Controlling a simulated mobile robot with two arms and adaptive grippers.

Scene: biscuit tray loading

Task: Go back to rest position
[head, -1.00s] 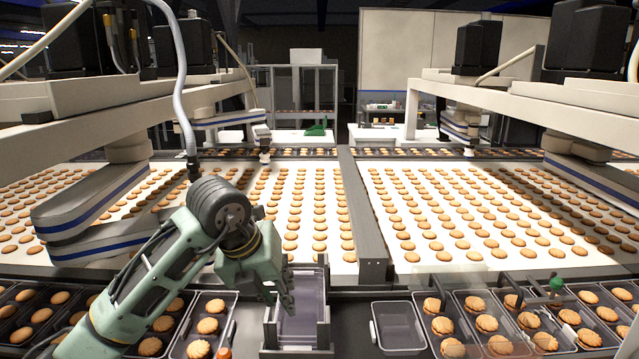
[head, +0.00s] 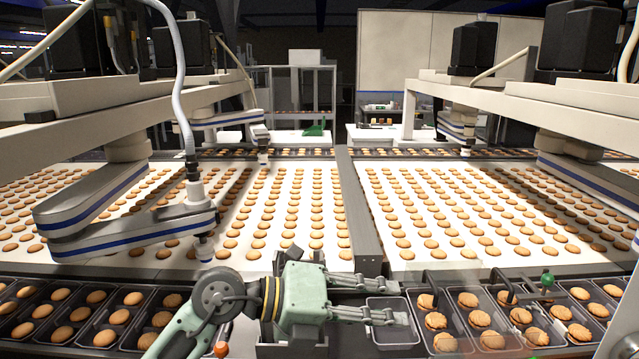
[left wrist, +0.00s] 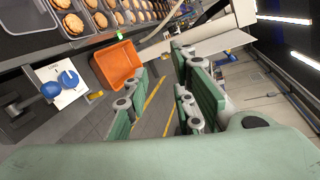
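My left gripper (head: 402,302) reaches in from the left in the head view, its green body level and its two fingers pointing right. The fingers are apart with nothing between them. They cross over the empty grey tray (head: 394,339) in the picture, and I cannot tell the height between them. In the left wrist view, the left gripper (left wrist: 160,70) also shows open and empty, with the floor behind its fingers. My right gripper is not in view.
Biscuit-filled trays line the front on both sides. White conveyor belts with rows of biscuits lie beyond, split by a grey divider (head: 361,225). A green knob (head: 547,279) stands at right. An orange bin (left wrist: 118,66) and blue-headed tool (left wrist: 68,79) show in the left wrist view.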

